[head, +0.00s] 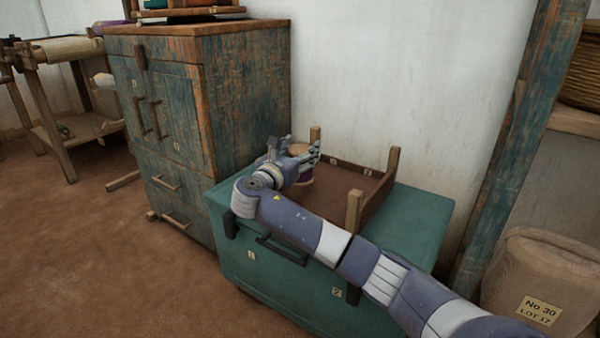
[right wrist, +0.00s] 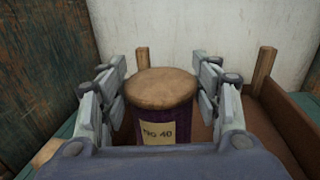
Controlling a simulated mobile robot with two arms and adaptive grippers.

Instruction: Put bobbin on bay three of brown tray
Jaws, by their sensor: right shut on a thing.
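The bobbin (right wrist: 162,100) has a round tan wooden top, a dark purple body and a pale label reading "NO 40". It stands upright between the fingers of my right gripper (head: 294,160), which is shut on it. Part of the bobbin (head: 301,168) also shows in the head view, at the left end of the brown tray (head: 371,212). The tray has raised wooden corner posts and lies on a green chest. My arm hides the tray's near side, and its bays cannot be told apart. Whether the bobbin touches the tray floor is unclear. My left gripper is not in view.
The green chest (head: 415,222) stands against the white wall. A worn blue-green cabinet (head: 247,95) rises close to the tray's left. A slanted post (head: 508,150) and a labelled sack (head: 545,275) stand at the right. Open floor lies at the left front.

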